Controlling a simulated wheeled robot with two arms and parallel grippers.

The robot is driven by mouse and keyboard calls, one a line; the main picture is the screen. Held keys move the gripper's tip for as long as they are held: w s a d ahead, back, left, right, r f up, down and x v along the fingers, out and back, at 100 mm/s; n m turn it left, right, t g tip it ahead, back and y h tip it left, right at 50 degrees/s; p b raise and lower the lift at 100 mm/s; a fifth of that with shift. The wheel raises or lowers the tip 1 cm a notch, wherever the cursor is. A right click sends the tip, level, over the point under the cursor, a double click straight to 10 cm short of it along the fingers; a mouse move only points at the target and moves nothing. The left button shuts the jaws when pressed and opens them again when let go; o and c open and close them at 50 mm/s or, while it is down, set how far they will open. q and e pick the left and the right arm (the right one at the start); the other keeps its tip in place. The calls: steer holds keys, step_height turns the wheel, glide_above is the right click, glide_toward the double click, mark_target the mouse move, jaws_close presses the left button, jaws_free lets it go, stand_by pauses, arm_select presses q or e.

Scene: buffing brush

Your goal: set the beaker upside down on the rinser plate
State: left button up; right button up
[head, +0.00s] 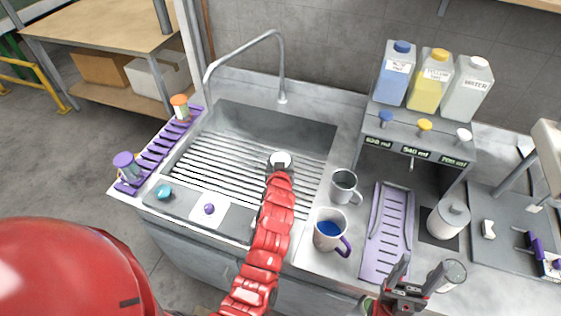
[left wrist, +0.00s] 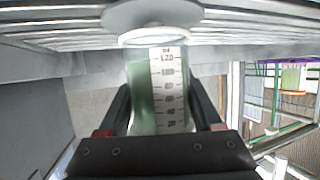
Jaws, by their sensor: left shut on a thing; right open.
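My left gripper (head: 279,176) is shut on the beaker (head: 281,158) over the ribbed sink, at the end of my red arm. In the left wrist view the beaker (left wrist: 157,92) sits between the fingers, with a white scale strip and a greenish side. Its white rim faces a round grey disc (left wrist: 152,12), seemingly the rinser plate, against the slats. Whether the rim touches the disc I cannot tell. In the head view that disc is not clearly visible. My right gripper (head: 405,283) is open and empty near the counter's front edge.
A grey mug (head: 345,188) and a blue-filled mug (head: 328,232) stand right of the sink. A tall faucet (head: 282,70) arches behind it. A purple rack (head: 160,150) lines its left side. A purple drip tray (head: 388,235) and a dispenser stand to the right.

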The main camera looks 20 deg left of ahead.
arm_select(q)
steer(key=shift+f+b, duration=0.55)
steer(key=shift+b, duration=0.1)
stand_by(0.3)
steer(key=o, duration=1.5)
steer(key=shift+r, duration=0.15)
